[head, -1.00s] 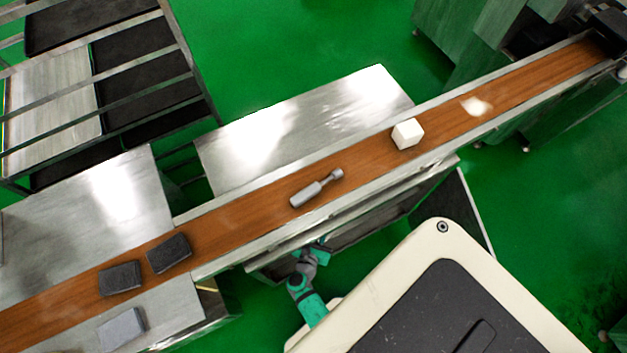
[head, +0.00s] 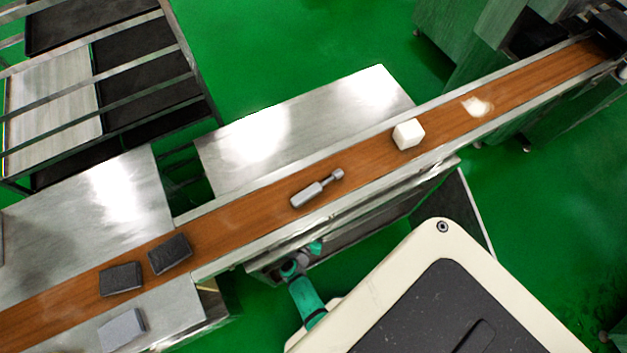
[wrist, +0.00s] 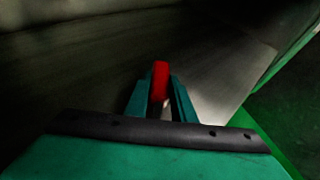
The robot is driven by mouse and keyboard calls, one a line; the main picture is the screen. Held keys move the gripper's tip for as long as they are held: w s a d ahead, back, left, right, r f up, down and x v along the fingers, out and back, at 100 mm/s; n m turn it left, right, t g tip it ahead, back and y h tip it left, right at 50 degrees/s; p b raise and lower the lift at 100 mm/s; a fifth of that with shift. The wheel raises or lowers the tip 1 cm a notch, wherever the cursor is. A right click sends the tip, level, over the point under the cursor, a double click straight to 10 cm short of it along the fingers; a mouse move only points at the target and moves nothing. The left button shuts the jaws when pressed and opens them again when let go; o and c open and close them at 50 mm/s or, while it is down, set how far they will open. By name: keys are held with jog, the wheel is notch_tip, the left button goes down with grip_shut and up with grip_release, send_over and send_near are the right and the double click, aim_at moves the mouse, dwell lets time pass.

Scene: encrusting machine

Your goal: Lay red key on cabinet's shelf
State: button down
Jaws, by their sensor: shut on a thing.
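The red key (wrist: 160,72) stands out between the two green fingers of my gripper (wrist: 163,98) in the wrist view. The fingers are shut on it. A dim grey metal surface, seemingly the cabinet's shelf (wrist: 80,85), spreads beneath and ahead of the key. I cannot tell whether the key touches it. In the head view the open cabinet (head: 375,232) lies under the conveyor. My green arm reaches to its left part, and the key is hidden there.
The conveyor belt (head: 250,212) runs above the cabinet. It carries a grey tool (head: 315,190), a white block (head: 408,134) and dark blocks (head: 170,254). In the wrist view the metal surface ends at the right, with green floor (wrist: 285,125) beyond.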

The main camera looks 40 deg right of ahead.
jog(key=shift+f, duration=0.2)
jog(key=c, duration=1.5)
grip_release()
jog(key=v, duration=1.2)
jog(key=shift+r, duration=0.1)
jog(key=s+a+r+m+t+y, duration=0.1)
jog(key=s+a+r+m+y, duration=0.4)
jog(key=s+a+m+y, duration=0.45)
jog(key=a+r+m+t, duration=0.2)
jog(key=r+m, duration=0.3)
jog(key=r, duration=0.6)
jog(key=s+a+r+m+t+y, duration=0.1)
jog(key=r+m, duration=0.4)
jog(key=r, duration=0.7)
jog(key=a+r+m+t+y, duration=0.1)
jog(key=a+r+m+t, duration=0.3)
jog(key=r, duration=0.8)
jog(key=shift+s+m, duration=0.35)
jog(key=shift+m, duration=0.1)
